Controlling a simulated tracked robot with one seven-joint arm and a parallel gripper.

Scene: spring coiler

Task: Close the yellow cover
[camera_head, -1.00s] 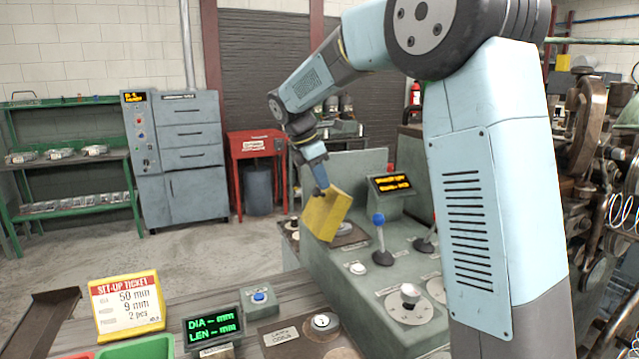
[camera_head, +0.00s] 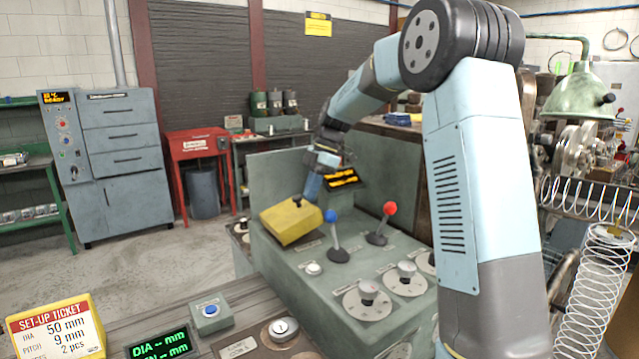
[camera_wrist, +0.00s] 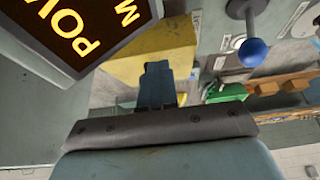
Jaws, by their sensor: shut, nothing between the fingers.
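The yellow cover (camera_head: 290,224) is a box-shaped lid at the left end of the grey-green control console (camera_head: 330,285). In the head view it lies low and nearly flat over its spot on the console. My gripper (camera_head: 298,200) is shut and points down at the cover's top, at or very near its surface; I cannot tell whether it touches. In the wrist view the yellow cover (camera_wrist: 150,62) is just beyond my shut fingers (camera_wrist: 157,75). What lies under the cover is hidden.
A blue-knobbed lever (camera_head: 331,217) stands just right of the cover, with a red-knobbed lever (camera_head: 390,208) beyond. An orange-lettered display (camera_head: 343,180) stands close behind my gripper. Dials (camera_head: 367,291) sit at the console front.

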